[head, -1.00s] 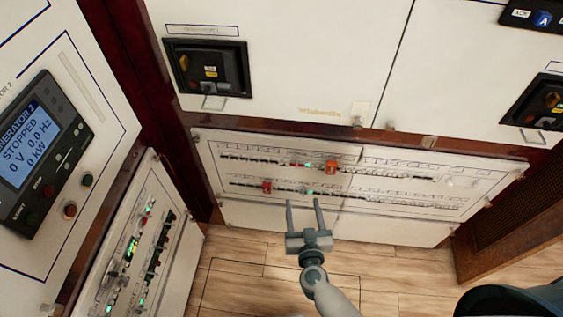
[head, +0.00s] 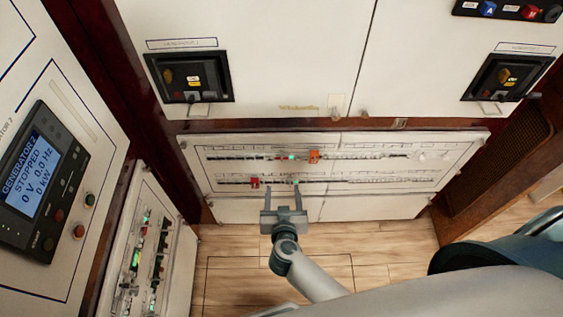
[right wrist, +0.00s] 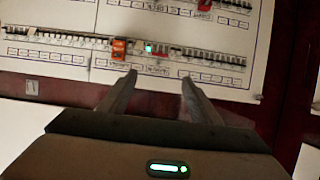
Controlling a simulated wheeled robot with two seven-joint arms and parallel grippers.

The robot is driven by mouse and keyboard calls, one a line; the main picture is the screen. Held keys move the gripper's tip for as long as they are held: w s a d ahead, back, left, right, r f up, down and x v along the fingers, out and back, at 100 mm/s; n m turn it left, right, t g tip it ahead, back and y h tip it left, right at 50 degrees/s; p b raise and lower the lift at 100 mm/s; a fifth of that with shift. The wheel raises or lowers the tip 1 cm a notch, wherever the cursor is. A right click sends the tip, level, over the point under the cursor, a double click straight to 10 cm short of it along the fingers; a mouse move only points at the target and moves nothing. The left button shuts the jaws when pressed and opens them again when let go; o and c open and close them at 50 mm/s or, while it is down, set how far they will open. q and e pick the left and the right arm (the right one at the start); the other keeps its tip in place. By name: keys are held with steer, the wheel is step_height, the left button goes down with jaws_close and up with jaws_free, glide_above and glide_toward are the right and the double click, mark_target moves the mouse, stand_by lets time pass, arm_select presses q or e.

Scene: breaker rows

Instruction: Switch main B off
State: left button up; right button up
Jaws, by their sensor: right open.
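The low white breaker panel (head: 420,181) carries two rows of small breakers. The upper row (head: 370,156) has a green light (head: 291,157) and an orange block (head: 314,157). The lower row (head: 350,179) has a red block (head: 254,182) and a green light near my fingertips. The labels are too small to read, so I cannot tell which switch is main B. My right gripper (head: 283,194) is open and empty, its fingers pointing at the lower part of the panel. The right wrist view shows the orange block (right wrist: 119,48) beyond the open fingers (right wrist: 159,77); contact cannot be told. My left gripper is out of view.
A generator 2 display (head: 35,168) reading STOPPED is on the left cabinet, above another breaker panel (head: 172,262). Two black breaker units (head: 188,77) (head: 506,77) sit in the upper white cabinets. The wooden floor (head: 225,245) before the panel is clear.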

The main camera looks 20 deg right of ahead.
steer(key=x, duration=1.7)
steer(key=shift+b, duration=0.45)
steer(key=shift+f, duration=0.1)
steer(key=c, duration=1)
